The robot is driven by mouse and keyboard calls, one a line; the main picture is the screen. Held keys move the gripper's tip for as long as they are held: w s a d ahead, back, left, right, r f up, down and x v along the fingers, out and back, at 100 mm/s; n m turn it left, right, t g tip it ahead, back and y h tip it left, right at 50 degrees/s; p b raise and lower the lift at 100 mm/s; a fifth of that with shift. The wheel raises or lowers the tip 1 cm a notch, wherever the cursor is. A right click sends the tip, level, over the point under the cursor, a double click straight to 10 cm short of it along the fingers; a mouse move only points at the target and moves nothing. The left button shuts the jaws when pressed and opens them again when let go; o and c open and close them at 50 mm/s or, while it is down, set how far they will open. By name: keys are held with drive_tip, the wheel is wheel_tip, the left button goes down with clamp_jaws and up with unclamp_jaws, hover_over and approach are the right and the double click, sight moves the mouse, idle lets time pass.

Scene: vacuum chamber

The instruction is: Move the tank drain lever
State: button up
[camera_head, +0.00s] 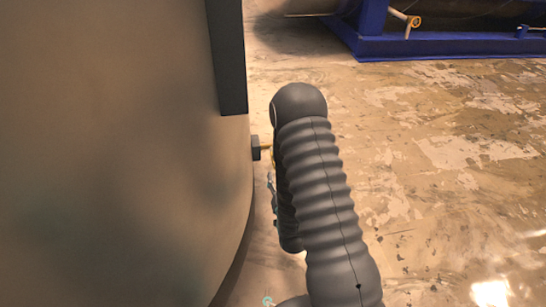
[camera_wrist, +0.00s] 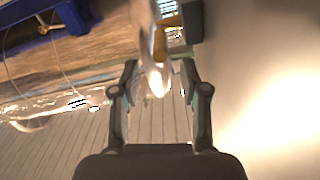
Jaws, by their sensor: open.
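The large beige tank (camera_head: 120,150) fills the left of the head view. A small dark fitting (camera_head: 255,148) stands out from its side, with a short brass-coloured piece (camera_head: 266,147) running behind my arm. In the wrist view a pale, shiny bar with a yellow part, seemingly the drain lever (camera_wrist: 154,55), reaches down from the top edge. My gripper (camera_wrist: 158,72) is open, with one finger on each side of the bar's lower end. I cannot tell whether either finger touches it. In the head view my arm hides most of the lever.
The tank wall fills the right of the wrist view, close to my gripper. A dark vertical strip (camera_head: 228,60) runs down the tank. A blue frame (camera_head: 440,45) stands on the floor at the back right. The worn floor (camera_head: 450,180) right of my arm is clear.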

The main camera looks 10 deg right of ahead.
sight(271, 148)
drive_tip(key=w, duration=1.1)
drive_tip(key=shift+d, duration=0.1)
clamp_jaws()
